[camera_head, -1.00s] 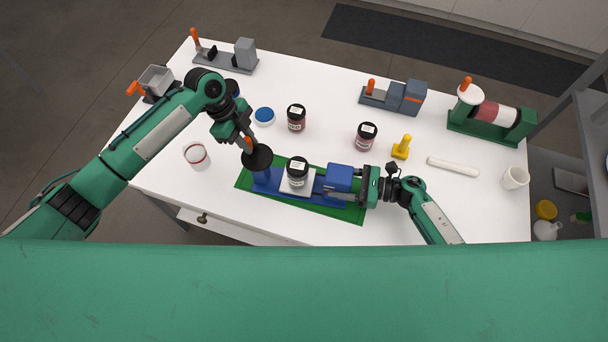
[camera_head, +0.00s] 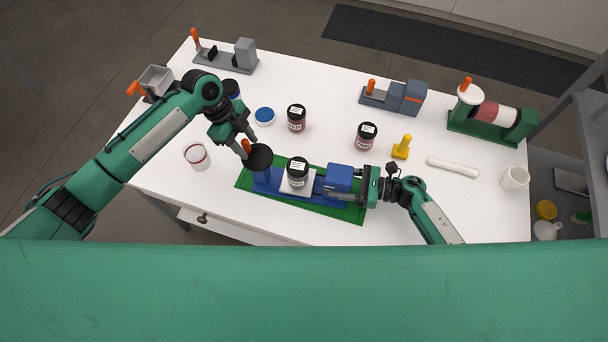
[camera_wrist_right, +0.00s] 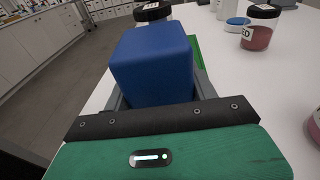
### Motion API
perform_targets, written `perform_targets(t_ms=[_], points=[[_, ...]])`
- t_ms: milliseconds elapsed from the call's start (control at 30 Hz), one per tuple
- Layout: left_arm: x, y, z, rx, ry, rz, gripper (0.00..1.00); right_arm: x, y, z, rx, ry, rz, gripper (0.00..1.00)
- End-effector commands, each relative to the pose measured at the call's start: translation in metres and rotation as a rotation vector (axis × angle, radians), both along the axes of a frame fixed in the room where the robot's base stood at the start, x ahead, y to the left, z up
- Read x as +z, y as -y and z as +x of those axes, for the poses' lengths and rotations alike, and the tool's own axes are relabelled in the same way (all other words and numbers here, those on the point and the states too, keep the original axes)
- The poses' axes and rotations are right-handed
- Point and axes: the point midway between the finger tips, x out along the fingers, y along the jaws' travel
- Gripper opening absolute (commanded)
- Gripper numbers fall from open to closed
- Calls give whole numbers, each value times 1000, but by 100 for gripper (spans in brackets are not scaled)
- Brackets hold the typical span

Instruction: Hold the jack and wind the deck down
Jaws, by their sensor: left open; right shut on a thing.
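The blue jack (camera_head: 262,176) lies on a green mat (camera_head: 346,214). A black-lidded jar (camera_head: 297,180) with a white label stands upright on the jack's pale deck (camera_head: 285,187). At the jack's left end is a black crank wheel (camera_head: 260,158) with an orange handle (camera_head: 246,146). My left gripper (camera_head: 246,143) is open with its fingers close around or beside that handle; contact cannot be told. My right gripper (camera_head: 350,183) is shut on the blue block (camera_head: 339,174) at the jack's right end. This block (camera_wrist_right: 152,65) fills the space between its fingers in the right wrist view.
Jars (camera_head: 296,119) and (camera_head: 366,136) stand behind the jack. A white pot (camera_head: 197,157) with a red rim is left of it. A yellow piece (camera_head: 401,148), white rod (camera_head: 453,167) and white cup (camera_head: 515,178) lie to the right. Other devices line the back edge.

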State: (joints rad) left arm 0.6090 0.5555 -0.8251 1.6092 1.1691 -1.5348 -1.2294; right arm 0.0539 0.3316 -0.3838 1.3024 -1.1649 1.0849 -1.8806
Motion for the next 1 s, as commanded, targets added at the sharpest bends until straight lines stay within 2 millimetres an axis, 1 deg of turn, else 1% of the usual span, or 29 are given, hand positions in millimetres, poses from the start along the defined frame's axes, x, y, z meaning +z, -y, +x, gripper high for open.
perform_targets(t_ms=[33, 167, 267, 500, 600, 700, 833, 1000], points=[[-1, 0, 0, 0, 0, 0, 41, -8, 2, -4, -1, -11, -10, 24], [7, -4, 1, 0, 1, 0, 41, -7, 2, -4, -1, -11, -10, 24], [22, -9, 4, 1, 3, 1, 41, -7, 2, -4, -1, -11, -10, 24], [70, -28, 10, 0, 4, 1, 41, -7, 2, -3, -1, -11, -10, 24], [88, -35, 12, 2, 4, 1, 41, -7, 2, -3, -1, -11, -10, 24], [100, -40, 14, 1, 3, -1, 41, -7, 2, -3, -1, -11, -10, 24], [109, -43, 15, 0, 2, 0, 41, -7, 2, -3, -1, -11, -10, 24], [111, -44, 15, 0, 2, -1, 41, -7, 2, -3, -1, -11, -9, 24]])
